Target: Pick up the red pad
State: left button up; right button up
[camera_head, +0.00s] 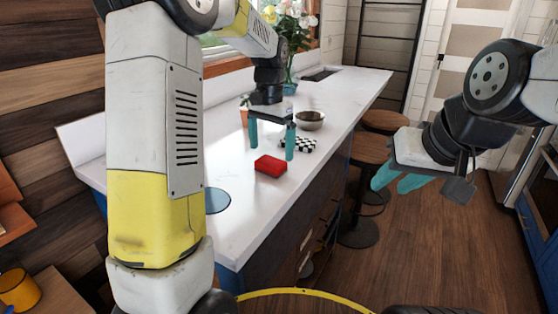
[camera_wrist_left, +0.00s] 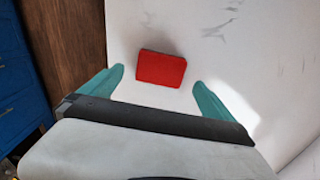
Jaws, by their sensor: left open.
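The red pad (camera_head: 270,165) lies flat on the white countertop (camera_head: 240,228). My left gripper (camera_head: 271,150) is open above the counter, close to the pad, with its teal fingers pointing down. In the left wrist view the red pad (camera_wrist_left: 161,68) shows just beyond the fingertips, in line with the gap of the open left gripper (camera_wrist_left: 160,77). Nothing is between the fingers. My right gripper (camera_head: 390,182) hangs over the floor at the right, away from the counter. Its teal fingers look apart and empty.
A black-and-white checkered item (camera_head: 305,144) and a dark bowl (camera_head: 310,120) stand behind the pad. A flower vase (camera_head: 290,75) is farther back. A blue disc (camera_head: 216,200) lies nearer on the counter. Stools (camera_head: 368,150) stand along its right side.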

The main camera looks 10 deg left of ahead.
aim_at(271, 161)
pick_arm(q)
notch_tip(271, 161, down, 4)
jog(key=shift+a+f, duration=0.1)
jog(key=shift+f, duration=0.1)
jog(key=c, duration=1.3)
jog(key=shift+c, duration=0.2)
jog(key=shift+r, duration=0.1)
jog(key=shift+r, duration=0.6)
notch_tip(271, 161, up, 2)
jog(key=shift+r, duration=0.1)
jog(key=s, duration=0.5)
jog(key=s+r, duration=0.1)
jog(key=s, duration=1)
jog(key=shift+a+r, duration=0.2)
jog(key=shift+a, duration=0.2)
